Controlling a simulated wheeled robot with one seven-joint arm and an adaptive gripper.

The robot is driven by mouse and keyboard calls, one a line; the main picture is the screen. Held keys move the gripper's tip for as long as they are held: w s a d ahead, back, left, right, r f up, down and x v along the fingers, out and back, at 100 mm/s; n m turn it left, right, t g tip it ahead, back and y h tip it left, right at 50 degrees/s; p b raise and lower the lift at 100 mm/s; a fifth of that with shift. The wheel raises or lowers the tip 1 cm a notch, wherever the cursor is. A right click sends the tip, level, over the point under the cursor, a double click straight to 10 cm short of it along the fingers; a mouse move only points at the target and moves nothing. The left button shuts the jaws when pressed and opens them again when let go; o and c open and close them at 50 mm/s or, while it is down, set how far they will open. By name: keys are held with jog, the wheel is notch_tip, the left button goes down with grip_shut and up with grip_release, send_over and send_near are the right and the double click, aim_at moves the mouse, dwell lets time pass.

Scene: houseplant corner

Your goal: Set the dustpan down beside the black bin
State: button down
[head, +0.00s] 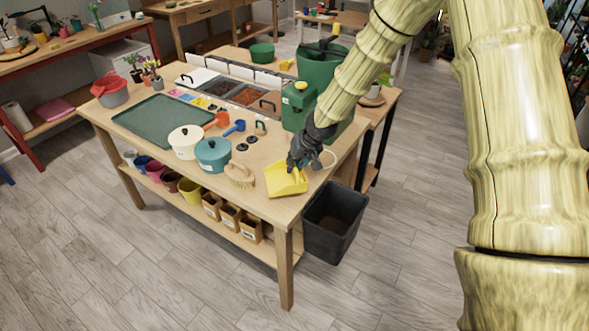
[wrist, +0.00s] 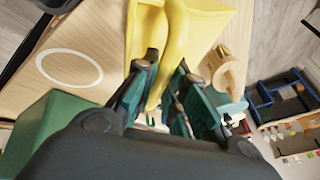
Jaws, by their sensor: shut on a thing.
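A yellow dustpan (head: 286,180) is at the front right corner of the wooden table (head: 262,214). My gripper (head: 302,160) is shut on the dustpan's handle. In the wrist view the yellow handle (wrist: 174,50) runs between my gripper's fingers (wrist: 165,95), and the pan spreads out beyond it. I cannot tell whether the pan touches the tabletop or hangs just above it. The black bin (head: 335,222) stands on the floor beside the table's right end, below and right of the dustpan. It is open at the top with dark contents.
A wooden brush (head: 240,174) and a teal pot (head: 213,155) stand left of the dustpan. A green canister (head: 298,105) stands behind my gripper. A pale ring (wrist: 69,68) marks the tabletop in the wrist view. Grey floor around the bin is clear in front.

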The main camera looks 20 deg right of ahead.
aim_at(294, 180)
jog(key=shift+f+p, duration=0.45)
jog(key=shift+f, duration=1.05)
jog(key=c, duration=1.5)
grip_release()
jog(key=shift+f, duration=0.15)
jog(key=shift+o, duration=0.2)
jog(key=b+v, duration=0.2)
jog(key=v, duration=1)
